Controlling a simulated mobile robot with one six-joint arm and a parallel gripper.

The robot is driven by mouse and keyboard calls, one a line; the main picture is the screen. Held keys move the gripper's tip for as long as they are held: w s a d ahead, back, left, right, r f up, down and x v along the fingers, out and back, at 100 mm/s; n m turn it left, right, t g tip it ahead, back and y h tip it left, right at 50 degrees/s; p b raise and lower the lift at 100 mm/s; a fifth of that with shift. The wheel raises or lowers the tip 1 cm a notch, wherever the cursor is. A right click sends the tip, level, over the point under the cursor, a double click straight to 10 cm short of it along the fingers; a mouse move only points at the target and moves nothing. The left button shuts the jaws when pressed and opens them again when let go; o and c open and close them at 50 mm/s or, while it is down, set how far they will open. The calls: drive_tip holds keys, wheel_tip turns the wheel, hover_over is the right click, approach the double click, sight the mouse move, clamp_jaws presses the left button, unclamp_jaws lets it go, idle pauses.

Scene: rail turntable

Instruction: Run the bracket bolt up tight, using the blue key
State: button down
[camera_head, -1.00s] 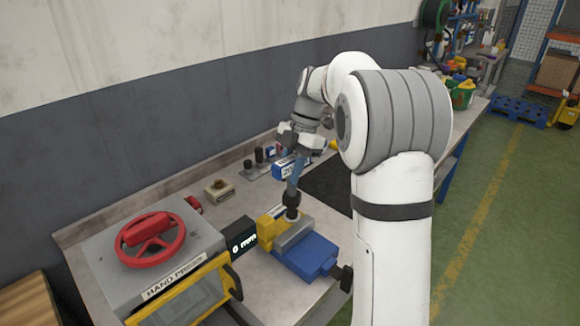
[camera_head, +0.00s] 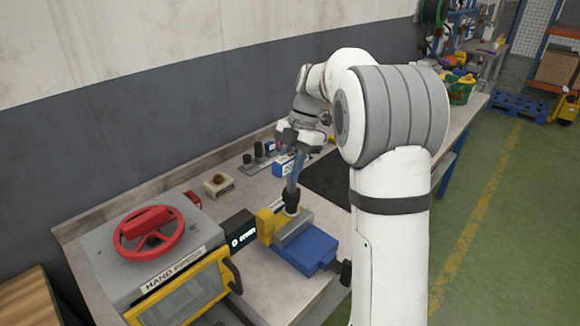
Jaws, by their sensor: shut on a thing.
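My gripper (camera_head: 299,148) is above the vise, pointing down, shut on the blue key (camera_head: 294,177). The key is a slim blue shaft, slightly tilted, with a black lower end (camera_head: 292,198). That end is at the top of the work in the blue vise (camera_head: 304,250), beside a yellow block (camera_head: 266,226) and a grey part (camera_head: 294,233). I cannot make out the bracket's shape for certain. The bolt is hidden by the key's end, so I cannot tell how they are seated.
A hand press (camera_head: 170,262) with a red wheel (camera_head: 149,234) stands left of the vise, with a black readout box (camera_head: 238,238) between them. Behind are a small block with a brown knob (camera_head: 218,185), a blue-and-white box (camera_head: 283,165) and a dark mat (camera_head: 328,180).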

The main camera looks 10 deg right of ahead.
sight(288, 183)
drive_tip(key=shift+f+b, duration=1.1)
drive_tip(key=shift+f, duration=0.55)
idle(0.9)
idle(0.4)
drive_tip(key=shift+w+a+m+t+y+b, duration=0.15)
drive_tip(key=shift+m+t+b, duration=0.4)
drive_tip(key=shift+m, duration=0.7)
drive_tip(key=shift+s+d+m+t+y+b, duration=0.1)
drive_tip(key=shift+m+t+y+b, duration=0.3)
drive_tip(key=shift+m, duration=0.85)
drive_tip(key=shift+w+m, duration=0.1)
drive_tip(key=shift+m, duration=0.2)
drive_tip(key=shift+w+m+t+h+b, duration=0.15)
drive_tip(key=shift+m+t+b, duration=0.45)
drive_tip(key=shift+m, duration=0.55)
drive_tip(key=shift+s+m+t+h+b, duration=0.1)
drive_tip(key=shift+m+t+b, duration=0.45)
drive_tip(key=shift+m, duration=0.6)
